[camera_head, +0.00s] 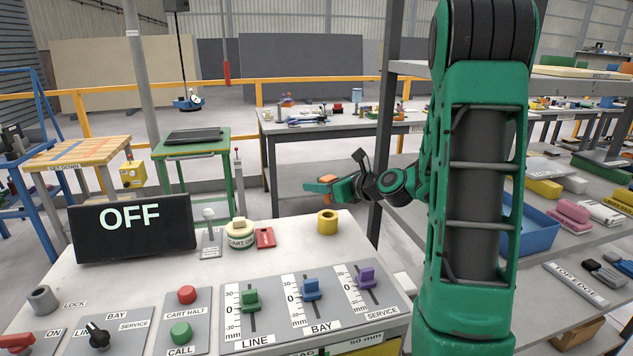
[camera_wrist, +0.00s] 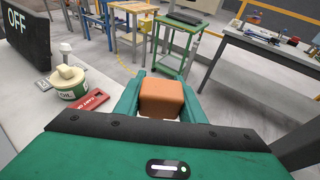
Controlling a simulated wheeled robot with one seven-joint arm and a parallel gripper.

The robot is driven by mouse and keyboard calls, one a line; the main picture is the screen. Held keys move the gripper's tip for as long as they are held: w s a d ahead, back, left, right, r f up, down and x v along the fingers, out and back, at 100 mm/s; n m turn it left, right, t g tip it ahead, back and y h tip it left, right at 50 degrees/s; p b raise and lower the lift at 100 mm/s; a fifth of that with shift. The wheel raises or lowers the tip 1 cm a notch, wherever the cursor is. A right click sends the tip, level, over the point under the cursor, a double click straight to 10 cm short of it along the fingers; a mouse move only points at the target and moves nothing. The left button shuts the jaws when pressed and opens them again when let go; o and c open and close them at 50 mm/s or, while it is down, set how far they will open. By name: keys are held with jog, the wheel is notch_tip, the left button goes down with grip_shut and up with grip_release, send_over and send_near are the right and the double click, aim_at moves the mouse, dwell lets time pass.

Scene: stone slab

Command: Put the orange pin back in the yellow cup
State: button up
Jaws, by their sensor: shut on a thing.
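My gripper (camera_head: 316,185) is in the air above the back edge of the stone slab (camera_head: 130,281), its green fingers pointing left in the head view. It is shut on the orange pin (camera_wrist: 161,98), which shows between the two fingers in the wrist view; only a small orange part of the pin (camera_head: 328,178) shows in the head view. The yellow cup (camera_head: 327,223) stands upright on the slab near its back right edge, below the gripper in the head picture and apart from it. The cup is not visible in the wrist view.
Left of the cup are a red card (camera_head: 265,238) and a green-and-cream tub (camera_head: 241,233). An OFF display (camera_head: 132,228) stands farther left. A shelf post (camera_head: 386,120) stands behind my arm.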

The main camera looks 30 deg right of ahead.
jog(key=shift+f, duration=3.95)
jog(key=o, duration=1.3)
